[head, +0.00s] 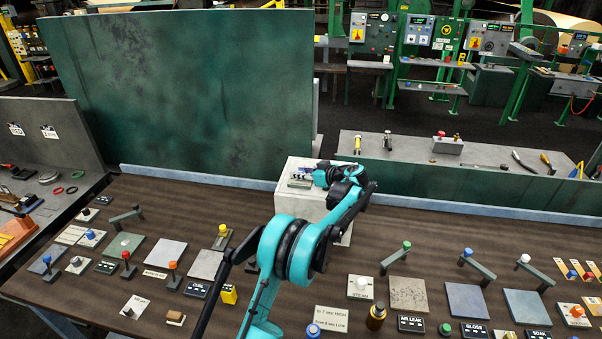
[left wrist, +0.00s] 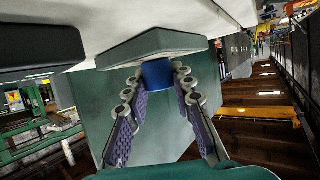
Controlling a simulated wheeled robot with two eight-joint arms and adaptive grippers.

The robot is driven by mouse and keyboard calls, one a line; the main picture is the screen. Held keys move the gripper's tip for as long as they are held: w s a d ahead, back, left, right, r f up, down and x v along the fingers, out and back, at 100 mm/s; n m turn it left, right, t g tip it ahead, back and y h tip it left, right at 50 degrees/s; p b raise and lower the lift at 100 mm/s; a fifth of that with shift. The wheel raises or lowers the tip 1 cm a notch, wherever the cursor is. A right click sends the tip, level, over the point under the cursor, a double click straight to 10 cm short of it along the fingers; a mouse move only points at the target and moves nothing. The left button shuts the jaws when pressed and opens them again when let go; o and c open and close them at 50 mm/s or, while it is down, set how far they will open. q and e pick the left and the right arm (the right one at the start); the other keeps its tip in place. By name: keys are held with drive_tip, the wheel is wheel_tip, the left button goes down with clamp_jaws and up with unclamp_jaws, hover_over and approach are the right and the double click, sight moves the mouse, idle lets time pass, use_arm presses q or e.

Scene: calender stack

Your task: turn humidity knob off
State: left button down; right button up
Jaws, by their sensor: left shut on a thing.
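The humidity knob appears to be the blue knob (left wrist: 158,74) on a grey plate (left wrist: 152,47) in the left wrist view. My left gripper (left wrist: 160,88) is shut on it, with one purple-padded finger on each side. In the head view my left gripper (head: 313,174) is at the top of a pale grey block (head: 292,200) on the brown bench. The knob's label and pointer direction cannot be read. My right gripper is not in view.
The brown bench (head: 130,225) carries several small knobs, levers and labelled plates on both sides of the block. A tall dark green panel (head: 180,90) stands behind it. A low blue-grey rail (head: 200,176) runs along the bench's back edge.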

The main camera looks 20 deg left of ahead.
use_arm(q)
drive_tip(key=shift+f+n+g, duration=0.1)
drive_tip(key=shift+n+g, duration=1)
drive_tip(key=shift+g, duration=0.2)
drive_tip(key=c, duration=1.3)
unclamp_jaws()
drive_tip(key=shift+o, duration=0.2)
drive_tip(key=v, duration=1.2)
drive_tip(key=shift+d+f, duration=0.2)
drive_tip(key=shift+f, duration=0.05)
